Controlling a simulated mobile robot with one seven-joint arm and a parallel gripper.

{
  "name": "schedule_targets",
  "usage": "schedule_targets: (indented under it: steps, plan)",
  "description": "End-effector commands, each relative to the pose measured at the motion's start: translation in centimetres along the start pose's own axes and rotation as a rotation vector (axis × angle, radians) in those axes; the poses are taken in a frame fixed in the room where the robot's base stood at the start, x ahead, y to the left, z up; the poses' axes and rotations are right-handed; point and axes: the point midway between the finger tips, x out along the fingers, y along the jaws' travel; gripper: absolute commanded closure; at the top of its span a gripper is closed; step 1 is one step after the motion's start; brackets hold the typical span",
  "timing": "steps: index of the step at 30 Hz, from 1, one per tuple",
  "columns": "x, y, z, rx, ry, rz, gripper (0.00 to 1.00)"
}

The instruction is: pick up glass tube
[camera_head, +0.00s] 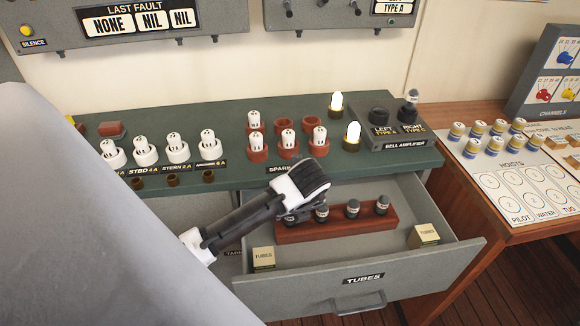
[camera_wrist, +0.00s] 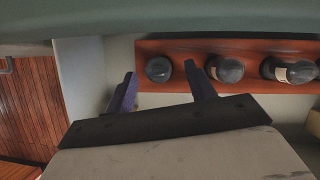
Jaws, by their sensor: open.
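Several dark glass tubes stand upright in a red-brown rack (camera_head: 330,229) inside the open drawer marked TUBES. In the head view, one tube (camera_head: 352,208) is in the middle and another (camera_head: 382,203) at the right end. My gripper (camera_head: 299,213) is over the rack's left part and hides what stands there. In the wrist view my open gripper (camera_wrist: 159,69) has its two fingertips apart, with one dark tube (camera_wrist: 158,68) between or just beyond them; I cannot tell its depth. Two more tubes stand to the right, the nearer one (camera_wrist: 228,69) close to the right finger.
Small TUBES boxes stand in the drawer at left (camera_head: 263,258) and right (camera_head: 424,236). The green counter (camera_head: 372,157) overhangs the drawer's back and carries white fuses and two lit lamps. A bell amplifier (camera_head: 393,130) holds one tube (camera_head: 411,100) at its right socket.

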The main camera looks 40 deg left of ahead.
Motion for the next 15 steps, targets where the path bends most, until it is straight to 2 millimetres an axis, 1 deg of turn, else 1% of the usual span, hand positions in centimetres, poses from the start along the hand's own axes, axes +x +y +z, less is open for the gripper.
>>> schedule_targets:
  steps: [3, 6, 9, 14, 15]
  plan:
    - [1.7, 0.1, 0.2, -0.001, 0.003, 0.001, 0.45]
    - [2.6, 0.1, 0.2, -0.001, 0.001, 0.0, 0.45]
    - [3.0, 0.1, 0.1, 0.0, 0.0, 0.001, 0.45]
    - [3.0, 0.1, 0.1, 0.0, 0.0, 0.0, 0.45]
    - [3.0, 0.1, 0.1, 0.0, 0.0, 0.0, 0.49]
